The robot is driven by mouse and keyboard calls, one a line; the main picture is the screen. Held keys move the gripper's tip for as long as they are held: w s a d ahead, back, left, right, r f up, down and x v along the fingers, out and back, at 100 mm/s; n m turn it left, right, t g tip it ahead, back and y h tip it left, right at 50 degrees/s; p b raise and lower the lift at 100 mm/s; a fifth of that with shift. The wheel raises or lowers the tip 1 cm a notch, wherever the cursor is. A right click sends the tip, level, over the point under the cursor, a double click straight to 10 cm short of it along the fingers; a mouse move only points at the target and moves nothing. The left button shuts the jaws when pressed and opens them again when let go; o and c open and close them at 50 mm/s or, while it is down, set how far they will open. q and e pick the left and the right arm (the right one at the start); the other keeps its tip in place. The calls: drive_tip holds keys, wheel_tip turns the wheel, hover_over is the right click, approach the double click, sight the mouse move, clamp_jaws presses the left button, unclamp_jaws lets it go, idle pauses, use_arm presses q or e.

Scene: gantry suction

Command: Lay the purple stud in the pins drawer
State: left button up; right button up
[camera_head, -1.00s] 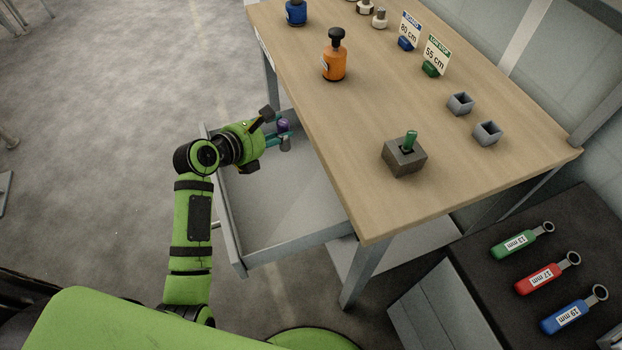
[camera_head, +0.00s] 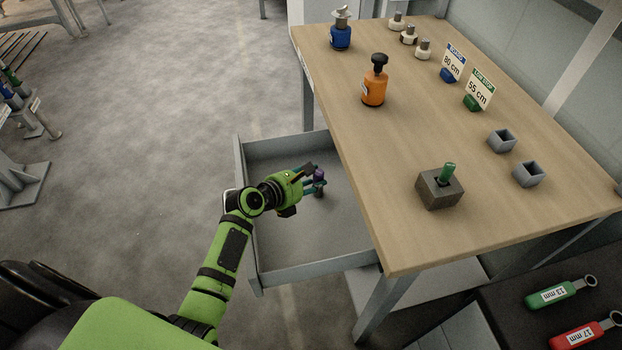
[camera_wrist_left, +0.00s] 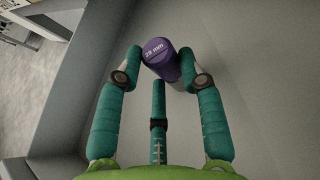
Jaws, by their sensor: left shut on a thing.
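The purple stud (camera_head: 319,174) is held upright in my left gripper (camera_head: 313,181), over the open grey drawer (camera_head: 275,266) under the wooden table. In the left wrist view the purple stud (camera_wrist_left: 160,55) shows its round top, marked "28 mm", between the teal fingers of my left gripper (camera_wrist_left: 162,72), which are shut on it. The drawer's grey floor (camera_wrist_left: 250,60) lies behind it. I cannot tell whether the stud's lower end touches the drawer floor. No label on the drawer can be read. My right gripper is not in view.
On the table (camera_head: 400,190) stand a grey block with a green stud (camera_head: 440,187), an orange bottle (camera_head: 375,86), a blue bottle (camera_head: 340,34), two small grey square cups (camera_head: 502,140) and two signs (camera_head: 480,88). The table's edge overhangs the drawer's right side. The drawer floor around the gripper looks bare.

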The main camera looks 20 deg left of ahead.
use_arm(q)
drive_tip(key=o, duration=1.2)
drive_tip(key=shift+f, duration=0.1)
drive_tip(key=shift+o, duration=0.2)
drive_tip(key=shift+r, duration=0.2)
drive_tip(key=p+v, duration=0.1)
drive_tip(key=v, duration=1.1)
